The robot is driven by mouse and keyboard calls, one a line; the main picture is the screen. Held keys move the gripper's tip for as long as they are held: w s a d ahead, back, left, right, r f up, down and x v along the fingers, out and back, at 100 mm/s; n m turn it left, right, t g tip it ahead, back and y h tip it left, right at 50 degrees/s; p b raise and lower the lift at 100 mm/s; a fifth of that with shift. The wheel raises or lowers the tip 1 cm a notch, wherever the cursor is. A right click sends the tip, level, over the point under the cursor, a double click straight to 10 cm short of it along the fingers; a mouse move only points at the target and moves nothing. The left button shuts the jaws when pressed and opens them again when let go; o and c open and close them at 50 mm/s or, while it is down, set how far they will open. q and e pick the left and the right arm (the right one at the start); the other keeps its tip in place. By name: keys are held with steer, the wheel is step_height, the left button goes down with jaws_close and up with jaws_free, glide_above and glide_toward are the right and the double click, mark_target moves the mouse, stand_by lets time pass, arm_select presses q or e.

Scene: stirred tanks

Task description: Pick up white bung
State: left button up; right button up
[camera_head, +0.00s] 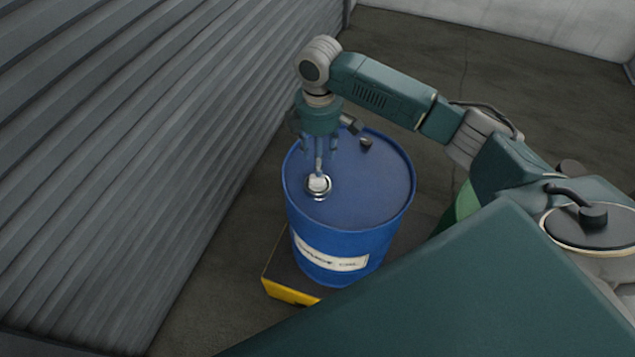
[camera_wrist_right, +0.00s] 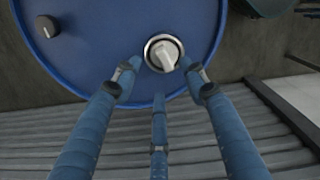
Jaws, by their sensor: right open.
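The white bung (camera_head: 319,184) sits in a metal ring on the top of the blue drum (camera_head: 370,190), near the drum's left edge. In the right wrist view the white bung (camera_wrist_right: 163,53) shows a raised grip bar inside its round ring. My right gripper (camera_head: 319,160) points down over the bung from above. In the right wrist view its blue fingers (camera_wrist_right: 160,85) are spread apart around the near side of the bung, with nothing between them. Whether a fingertip touches the ring I cannot tell. My left gripper is in neither view.
A small dark cap (camera_head: 366,143) stands on the far side of the drum top. The drum stands on a black and yellow platform (camera_head: 291,292). A grey corrugated wall (camera_head: 130,140) rises close on the left. Open floor (camera_head: 540,75) lies behind.

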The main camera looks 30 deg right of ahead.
mark_target(317, 182)
steer(key=shift+a+f+p, duration=0.15)
steer(key=shift+f+p, duration=0.3)
steer(key=shift+f, duration=2.75)
jaws_close()
